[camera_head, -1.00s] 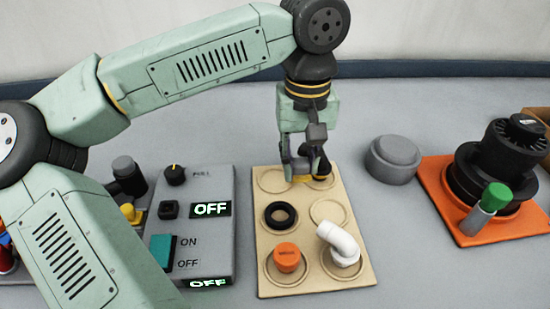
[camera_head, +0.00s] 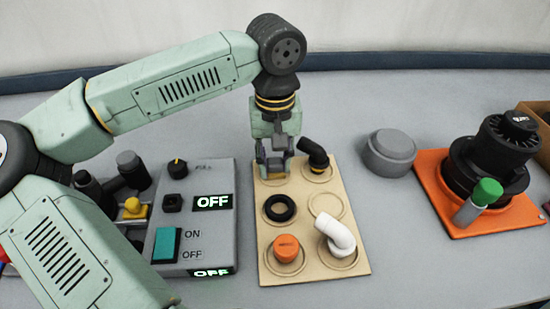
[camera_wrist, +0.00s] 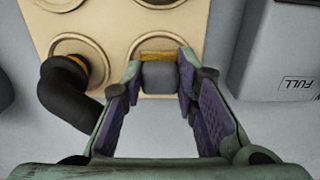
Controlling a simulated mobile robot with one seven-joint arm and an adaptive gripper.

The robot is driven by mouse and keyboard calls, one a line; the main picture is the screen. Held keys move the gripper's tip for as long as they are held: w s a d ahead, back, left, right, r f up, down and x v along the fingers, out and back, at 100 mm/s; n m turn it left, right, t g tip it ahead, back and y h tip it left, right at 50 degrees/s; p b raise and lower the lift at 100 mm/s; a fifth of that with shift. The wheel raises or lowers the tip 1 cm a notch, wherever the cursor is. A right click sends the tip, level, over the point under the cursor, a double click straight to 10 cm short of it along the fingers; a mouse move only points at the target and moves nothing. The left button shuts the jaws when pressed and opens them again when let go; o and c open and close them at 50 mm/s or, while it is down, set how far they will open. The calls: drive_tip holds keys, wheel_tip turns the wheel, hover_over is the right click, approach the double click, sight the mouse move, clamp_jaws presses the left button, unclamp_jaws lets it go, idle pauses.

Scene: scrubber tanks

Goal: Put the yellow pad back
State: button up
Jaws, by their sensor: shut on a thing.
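My gripper (camera_head: 274,163) is over the far left ring of the beige board (camera_head: 298,238). In the wrist view my gripper (camera_wrist: 160,72) has its fingertips against both sides of a small grey block (camera_wrist: 160,76) with a yellow edge, the yellow pad (camera_wrist: 160,55). The pad sits within the outline of the ring there; whether it touches the board I cannot tell. The fingers mostly hide it in the head view.
A black elbow (camera_head: 312,153) with a yellow band stands in the far right ring, close beside my gripper. A black ring (camera_head: 279,208), orange cap (camera_head: 288,249) and white elbow (camera_head: 336,236) occupy other rings. A control box (camera_head: 196,235) stands left, a grey cylinder (camera_head: 390,152) right.

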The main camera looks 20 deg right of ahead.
sight(275, 162)
drive_tip(key=o, duration=1.1)
drive_tip(key=shift+o, duration=0.2)
wheel_tip(275, 162, up, 12)
drive_tip(key=shift+r+b, duration=0.15)
drive_tip(key=shift+b, duration=0.25)
